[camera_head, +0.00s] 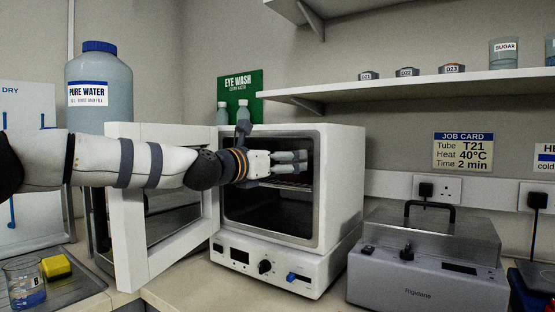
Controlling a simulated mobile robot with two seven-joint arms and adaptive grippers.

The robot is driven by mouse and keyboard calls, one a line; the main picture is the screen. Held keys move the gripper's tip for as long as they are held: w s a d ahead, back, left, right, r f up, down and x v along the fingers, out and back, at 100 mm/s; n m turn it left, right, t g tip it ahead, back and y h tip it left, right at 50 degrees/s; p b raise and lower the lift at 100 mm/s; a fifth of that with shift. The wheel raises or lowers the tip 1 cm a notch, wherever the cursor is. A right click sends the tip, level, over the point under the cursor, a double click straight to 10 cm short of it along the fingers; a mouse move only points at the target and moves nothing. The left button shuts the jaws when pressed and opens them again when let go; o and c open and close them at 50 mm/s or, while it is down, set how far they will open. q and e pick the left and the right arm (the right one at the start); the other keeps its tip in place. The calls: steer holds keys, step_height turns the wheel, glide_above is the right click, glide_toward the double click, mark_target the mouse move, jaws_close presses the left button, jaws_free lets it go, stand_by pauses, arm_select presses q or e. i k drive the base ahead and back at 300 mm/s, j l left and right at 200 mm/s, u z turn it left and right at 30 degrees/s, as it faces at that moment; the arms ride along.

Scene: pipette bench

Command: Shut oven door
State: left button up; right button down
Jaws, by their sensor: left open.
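The white oven (345,190) stands on the bench in the middle of the view, its dark chamber facing me. Its oven door (127,215) is open, swung out to the left, with a white frame and a glass pane. My left arm comes in from the left, across the front of the door. My left gripper (306,162) is open and appears empty, in front of or just inside the upper part of the oven opening; I cannot tell which. The arm hides part of the door's upper half. My right gripper is not in view.
A grey lidded bath (430,270) stands right of the oven. A large pure water bottle (100,85) stands behind the door. A beaker (24,285) and a yellow sponge (56,267) sit at the lower left. A shelf (420,87) runs above the oven.

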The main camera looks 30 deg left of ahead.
mark_target(135, 265)
steer(key=k+j, duration=0.1)
steer(key=k, duration=0.95)
